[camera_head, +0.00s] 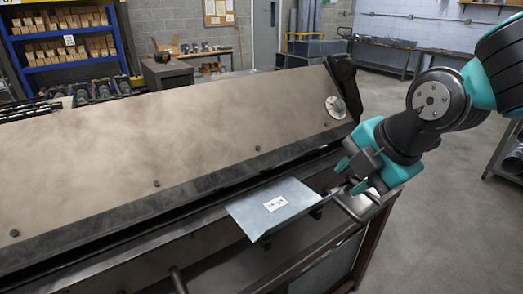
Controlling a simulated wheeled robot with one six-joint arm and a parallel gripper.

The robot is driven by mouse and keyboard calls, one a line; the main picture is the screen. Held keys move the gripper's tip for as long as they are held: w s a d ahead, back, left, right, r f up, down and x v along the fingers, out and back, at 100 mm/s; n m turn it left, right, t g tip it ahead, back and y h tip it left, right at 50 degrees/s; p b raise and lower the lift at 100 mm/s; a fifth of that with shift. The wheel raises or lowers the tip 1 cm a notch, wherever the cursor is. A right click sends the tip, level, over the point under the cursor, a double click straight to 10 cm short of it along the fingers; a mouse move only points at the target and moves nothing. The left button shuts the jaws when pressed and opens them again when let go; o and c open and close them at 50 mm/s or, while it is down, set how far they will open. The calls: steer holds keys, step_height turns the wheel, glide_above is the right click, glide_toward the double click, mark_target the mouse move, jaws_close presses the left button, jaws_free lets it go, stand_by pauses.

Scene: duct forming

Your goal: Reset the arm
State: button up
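My arm reaches in from the right, and my gripper (345,180) is low beside the right end of a sheet-metal brake (165,140). My fingertips are close to the sheet's right corner. The view does not show whether they touch it or how far apart they are. A dark bar (362,208) passes just below my gripper.
A blue shelf rack (68,47) with several boxes stands at the back left. Workbenches (385,42) line the back wall. A dark metal stand (507,150) is at the right edge. The grey floor (440,235) to the right of the brake is clear.

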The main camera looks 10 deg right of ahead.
steer(key=s+a+f+m+g+b, duration=0.2)
steer(key=s+a+f+m+b, duration=0.1)
steer(key=m, duration=0.4)
steer(key=s+a+f+m+g+y+b, duration=0.1)
steer(key=s+a+f+m+g+b, duration=0.2)
steer(key=s+f+m+b, duration=0.3)
steer(key=s+a+m, duration=0.1)
steer(key=s+m, duration=0.1)
steer(key=shift+s+f+m+y+b, duration=0.15)
steer(key=shift+f+m+y+b, duration=0.15)
steer(key=shift+b, duration=0.1)
